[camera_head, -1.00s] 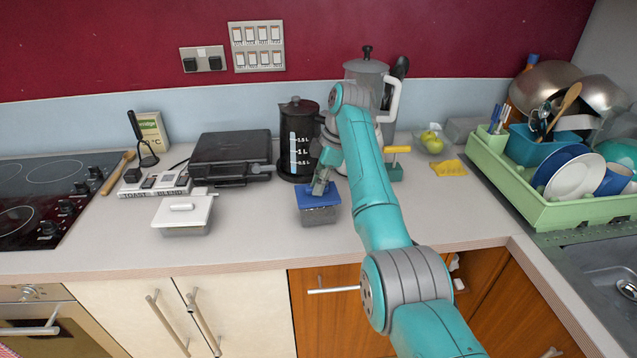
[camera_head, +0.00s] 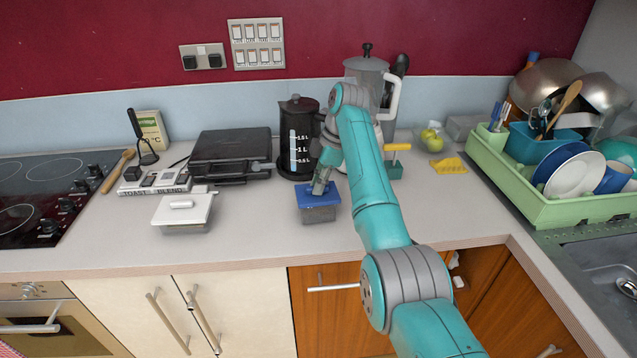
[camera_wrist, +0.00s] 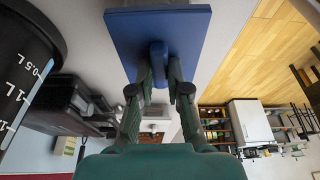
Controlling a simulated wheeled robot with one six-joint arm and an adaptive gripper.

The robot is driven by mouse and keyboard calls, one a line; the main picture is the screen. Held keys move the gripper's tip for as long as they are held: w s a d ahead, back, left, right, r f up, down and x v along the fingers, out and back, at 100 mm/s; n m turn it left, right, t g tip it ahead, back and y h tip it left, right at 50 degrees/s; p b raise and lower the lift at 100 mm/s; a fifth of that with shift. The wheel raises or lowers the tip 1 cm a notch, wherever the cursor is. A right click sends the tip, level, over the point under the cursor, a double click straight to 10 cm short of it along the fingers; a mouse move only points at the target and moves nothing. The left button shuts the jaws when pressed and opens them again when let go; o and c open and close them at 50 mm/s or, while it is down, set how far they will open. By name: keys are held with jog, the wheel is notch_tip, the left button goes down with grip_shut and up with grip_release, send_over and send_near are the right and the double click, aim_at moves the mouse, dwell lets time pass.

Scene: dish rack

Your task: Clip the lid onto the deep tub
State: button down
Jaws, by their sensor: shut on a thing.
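A clear deep tub (camera_head: 319,215) stands on the counter near its front edge, in the middle of the head view. The blue lid (camera_head: 307,199) lies over the top of the tub and looks level. I cannot tell whether its edges are clipped down. My gripper (camera_head: 320,187) is above the lid, pointing down. In the wrist view my gripper (camera_wrist: 159,82) is shut on the knob of the blue lid (camera_wrist: 190,25). The tub is hidden behind the lid in the wrist view.
A shallower tub with a white lid (camera_head: 183,208) stands to the left. A black measuring jug (camera_head: 297,140) stands close behind the blue lid. A black grill (camera_head: 230,154) is at the back left. A green dish rack (camera_head: 540,205) is at the right. The counter between the two tubs is clear.

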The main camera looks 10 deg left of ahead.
jog(key=shift+f, duration=0.5)
dwell(0.4)
jog(key=c, duration=0.6)
grip_release()
jog(key=shift+r, duration=0.15)
jog(key=shift+r, duration=3.35)
